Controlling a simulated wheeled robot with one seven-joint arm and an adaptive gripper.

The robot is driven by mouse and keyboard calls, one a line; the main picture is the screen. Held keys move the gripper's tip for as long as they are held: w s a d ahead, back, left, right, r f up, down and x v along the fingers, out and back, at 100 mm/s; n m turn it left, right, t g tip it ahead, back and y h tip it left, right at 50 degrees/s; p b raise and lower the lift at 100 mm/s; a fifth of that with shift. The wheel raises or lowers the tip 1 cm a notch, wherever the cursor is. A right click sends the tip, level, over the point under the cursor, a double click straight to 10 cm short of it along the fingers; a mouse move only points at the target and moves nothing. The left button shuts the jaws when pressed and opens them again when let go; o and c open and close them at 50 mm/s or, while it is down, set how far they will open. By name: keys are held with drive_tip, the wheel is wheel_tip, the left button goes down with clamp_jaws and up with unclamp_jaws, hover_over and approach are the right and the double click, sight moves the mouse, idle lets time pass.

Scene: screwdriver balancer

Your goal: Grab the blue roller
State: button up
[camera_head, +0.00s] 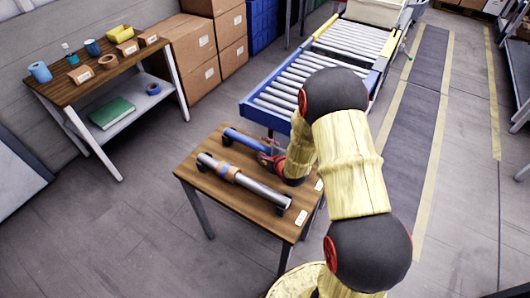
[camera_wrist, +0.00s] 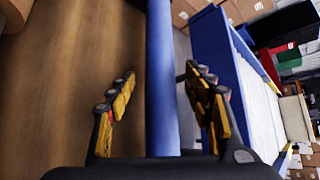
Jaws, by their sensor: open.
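The blue roller (camera_head: 243,138) lies along the far side of the small wooden table (camera_head: 254,217); its right end is hidden by my gripper and arm. In the wrist view the blue roller (camera_wrist: 161,80) runs upright through the middle of the picture. My gripper (camera_head: 268,157) is at the right part of the roller. In the wrist view my gripper (camera_wrist: 161,76) is open, one finger on each side of the roller, with gaps on both sides. I cannot tell how deep the roller sits between the fingers.
A silver roller (camera_head: 258,187) with a tan band lies parallel on black supports, nearer the front. A roller conveyor (camera_head: 290,88) with a blue frame stands just behind the table. A workbench (camera_head: 92,88) with small items and stacked cardboard boxes (camera_head: 190,50) stand at the left.

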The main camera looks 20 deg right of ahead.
drive_tip(key=shift+c, duration=1.4)
clamp_jaws()
